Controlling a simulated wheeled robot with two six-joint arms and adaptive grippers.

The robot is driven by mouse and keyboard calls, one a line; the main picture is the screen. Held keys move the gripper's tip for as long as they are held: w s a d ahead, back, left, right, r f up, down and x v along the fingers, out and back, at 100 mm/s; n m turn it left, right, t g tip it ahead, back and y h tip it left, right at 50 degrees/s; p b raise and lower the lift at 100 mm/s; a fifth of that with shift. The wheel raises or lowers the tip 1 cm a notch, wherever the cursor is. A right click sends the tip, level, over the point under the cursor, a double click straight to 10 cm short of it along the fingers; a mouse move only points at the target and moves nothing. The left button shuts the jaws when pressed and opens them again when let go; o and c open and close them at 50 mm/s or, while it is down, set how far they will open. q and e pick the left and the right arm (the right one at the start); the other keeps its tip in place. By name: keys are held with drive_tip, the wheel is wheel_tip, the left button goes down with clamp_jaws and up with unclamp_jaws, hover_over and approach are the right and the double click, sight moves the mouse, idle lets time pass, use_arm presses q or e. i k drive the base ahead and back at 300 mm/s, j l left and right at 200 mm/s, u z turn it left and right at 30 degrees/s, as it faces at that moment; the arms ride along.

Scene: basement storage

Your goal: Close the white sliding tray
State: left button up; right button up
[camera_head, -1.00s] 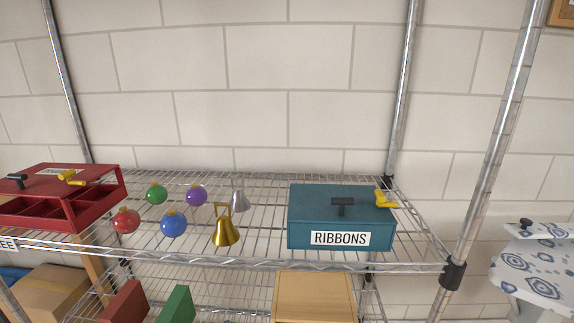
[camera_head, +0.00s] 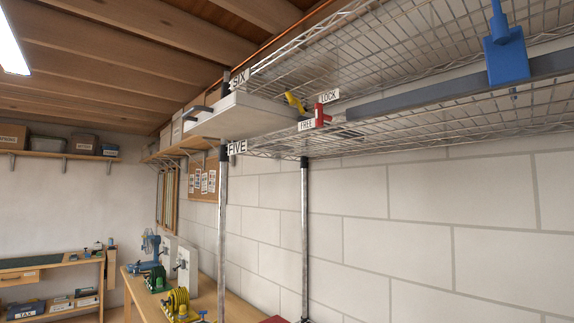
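The white sliding tray (camera_head: 250,115) is high up on the wire shelf rack, at the level between the labels FIVE and SIX. Its left end juts out past the rack's corner post. I cannot tell which sign the lever is set to. Neither of my grippers is in view.
A grey bar (camera_head: 430,98) lies along the shelf, with a blue fixture (camera_head: 505,55) at upper right. Metal posts (camera_head: 222,230) stand below. A workbench with tools (camera_head: 165,285) is lower left, and a wall shelf with boxes (camera_head: 60,150) is further back.

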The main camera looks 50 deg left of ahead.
sight(239, 116)
drive_tip(key=u, duration=2.05)
